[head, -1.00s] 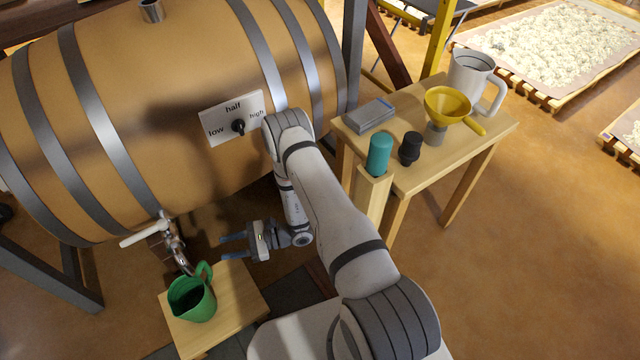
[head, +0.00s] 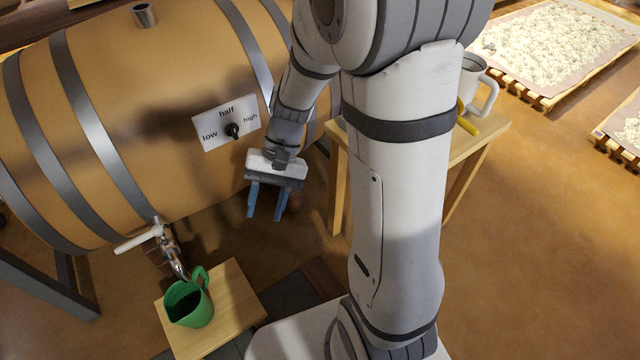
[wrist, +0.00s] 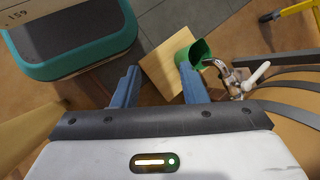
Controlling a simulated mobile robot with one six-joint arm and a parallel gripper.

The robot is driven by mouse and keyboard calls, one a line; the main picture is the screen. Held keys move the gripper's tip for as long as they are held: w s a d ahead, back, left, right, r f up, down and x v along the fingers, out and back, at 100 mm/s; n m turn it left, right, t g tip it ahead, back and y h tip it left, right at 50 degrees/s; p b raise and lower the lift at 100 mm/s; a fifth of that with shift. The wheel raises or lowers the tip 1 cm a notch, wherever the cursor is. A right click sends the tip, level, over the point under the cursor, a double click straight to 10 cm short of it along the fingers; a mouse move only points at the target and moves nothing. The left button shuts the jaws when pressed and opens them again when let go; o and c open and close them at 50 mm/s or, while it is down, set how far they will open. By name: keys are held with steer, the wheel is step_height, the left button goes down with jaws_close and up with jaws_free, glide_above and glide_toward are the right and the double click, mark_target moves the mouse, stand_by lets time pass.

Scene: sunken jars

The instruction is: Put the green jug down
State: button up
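The green jug (head: 190,303) stands upright on a small wooden stand (head: 238,300), below the barrel's tap (head: 172,252). Its handle points toward the upper right, and its inside looks dark. My gripper (head: 264,215) is apart from the jug, above and to its right, with its blue fingers pointing down. The fingers are spread with nothing between them. In the wrist view the jug (wrist: 197,52) and stand (wrist: 160,68) show beyond my gripper (wrist: 158,75), with the jug past the right finger.
The large barrel (head: 130,120) fills the left, with a dial plate (head: 226,122) reading low, half, high. My arm hides much of the side table (head: 470,150); a white pitcher (head: 474,85) and yellow handle (head: 468,122) show there. A teal-edged thing (wrist: 75,45) is near in the wrist view.

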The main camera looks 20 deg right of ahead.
steer(key=s+d+r+n+t+h, duration=0.2)
steer(key=s+d+r+t+h, duration=0.2)
steer(key=d+r, duration=0.3)
steer(key=shift+s+d+n+t+h, duration=0.4)
steer(key=shift+d+t+h, duration=0.35)
steer(key=shift+d, duration=0.5)
steer(key=shift+w, duration=0.1)
